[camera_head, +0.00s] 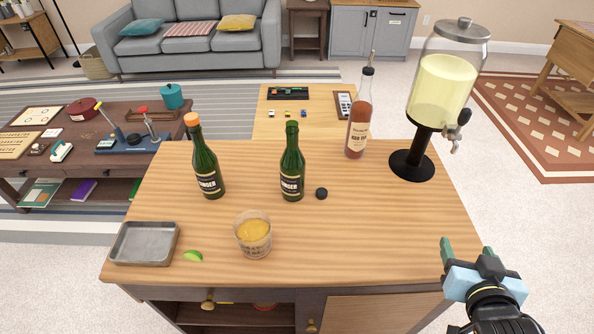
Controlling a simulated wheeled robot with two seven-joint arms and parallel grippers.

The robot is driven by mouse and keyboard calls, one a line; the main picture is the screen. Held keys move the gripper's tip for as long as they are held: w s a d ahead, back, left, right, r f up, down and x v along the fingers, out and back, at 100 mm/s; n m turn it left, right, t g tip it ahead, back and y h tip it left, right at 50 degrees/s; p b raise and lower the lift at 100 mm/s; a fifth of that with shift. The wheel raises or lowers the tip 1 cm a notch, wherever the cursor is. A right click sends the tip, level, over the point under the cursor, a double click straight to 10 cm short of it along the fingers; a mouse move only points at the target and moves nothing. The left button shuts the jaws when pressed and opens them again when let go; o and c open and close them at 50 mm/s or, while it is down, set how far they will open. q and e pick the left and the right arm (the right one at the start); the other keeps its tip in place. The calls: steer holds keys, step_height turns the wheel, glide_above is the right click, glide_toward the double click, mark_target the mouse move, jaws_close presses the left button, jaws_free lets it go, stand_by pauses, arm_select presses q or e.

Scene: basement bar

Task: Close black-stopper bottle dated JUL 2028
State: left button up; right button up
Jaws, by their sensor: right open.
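A green bottle (292,168) stands upright in the middle of the wooden counter, its mouth with no stopper on it. A small round black stopper (321,193) lies on the counter just right of that bottle's base. A second green bottle (207,165) with an orange stopper (191,119) stands to the left. Any dates on the labels are too small to read. My right gripper (467,253) is open and empty off the counter's right front edge, well right of the stopper. My left gripper is not in view.
An amber bottle (359,125) with a pourer and a drink dispenser (441,95) stand at the back right. A glass (254,235), a lime wedge (193,256) and a metal tray (145,244) are at the front left. The counter's front right (390,240) is clear.

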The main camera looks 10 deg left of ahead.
steer(key=s+a+f+g, duration=0.1)
steer(key=s+f+g, duration=0.1)
steer(key=s+a+f+n+g, duration=0.1)
steer(key=s+f+g, duration=0.1)
steer(key=s+f, duration=0.1)
steer(key=s+f+g+y, duration=0.1)
steer(key=s+f, duration=0.1)
steer(key=f, duration=0.1)
steer(key=shift+s+a+n+g, duration=0.25)
steer(key=shift+a+n+g, duration=0.15)
steer(key=shift+c, duration=1)
steer(key=s+a+f+n+g+y, duration=0.1)
steer(key=s+f+g, duration=0.3)
steer(key=f, duration=0.9)
steer(key=s+a+f+n+g, duration=0.1)
steer(key=s+f, duration=0.5)
steer(key=f, duration=0.7)
steer(key=s+d+f+g, duration=0.1)
steer(key=s+d+f, duration=0.2)
steer(key=s+f, duration=1.1)
steer(key=shift+s+n, duration=0.3)
steer(key=shift+s, duration=0.55)
steer(key=shift+d, duration=0.1)
steer(key=shift+c, duration=0.4)
